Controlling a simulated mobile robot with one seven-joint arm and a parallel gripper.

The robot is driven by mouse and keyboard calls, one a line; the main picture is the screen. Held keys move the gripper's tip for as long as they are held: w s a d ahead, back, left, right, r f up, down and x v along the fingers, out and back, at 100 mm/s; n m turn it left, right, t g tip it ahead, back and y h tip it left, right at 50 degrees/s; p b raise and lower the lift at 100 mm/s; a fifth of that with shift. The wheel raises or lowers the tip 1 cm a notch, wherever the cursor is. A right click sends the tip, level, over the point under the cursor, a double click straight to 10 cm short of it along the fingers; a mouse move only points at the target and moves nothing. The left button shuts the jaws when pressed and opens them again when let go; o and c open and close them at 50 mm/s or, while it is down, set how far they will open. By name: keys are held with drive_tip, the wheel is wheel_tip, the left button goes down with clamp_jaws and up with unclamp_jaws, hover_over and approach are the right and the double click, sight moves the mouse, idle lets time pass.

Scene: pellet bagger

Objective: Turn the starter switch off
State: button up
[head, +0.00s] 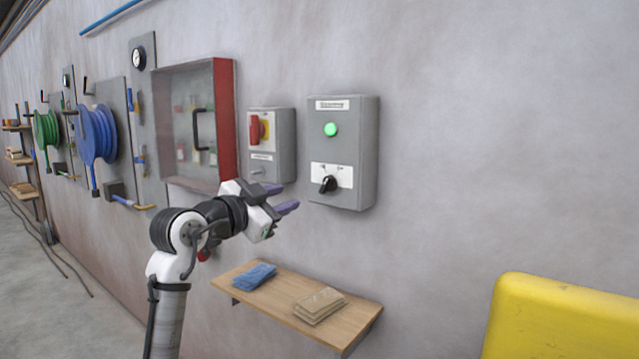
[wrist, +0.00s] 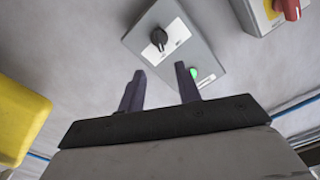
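The starter box (head: 343,152) is a grey wall box with a lit green lamp (head: 331,129) above a black rotary switch (head: 328,184) on a white plate. The switch knob is tilted, its upper end leaning right in the head view. In the wrist view the switch (wrist: 159,39) lies ahead of the fingers, and the lit lamp (wrist: 193,72) shows near the right fingertip. My gripper (head: 287,202) is left of and a little below the switch, apart from it. In the wrist view my gripper (wrist: 161,85) has its two fingers spread with nothing between them.
A grey box with a red and yellow switch (head: 260,129) is left of the starter box. A red-framed cabinet (head: 223,120) is further left. A wooden shelf (head: 345,335) with cloths sits below. A yellow object (head: 560,315) stands at lower right. The wall right of the starter box is bare.

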sight(324, 185)
drive_tip(key=p+x, duration=0.4)
drive_tip(key=x, duration=0.9)
drive_tip(key=shift+w+d, duration=0.15)
drive_tip(key=shift+d, duration=0.05)
drive_tip(key=shift+c, duration=0.3)
clamp_jaws()
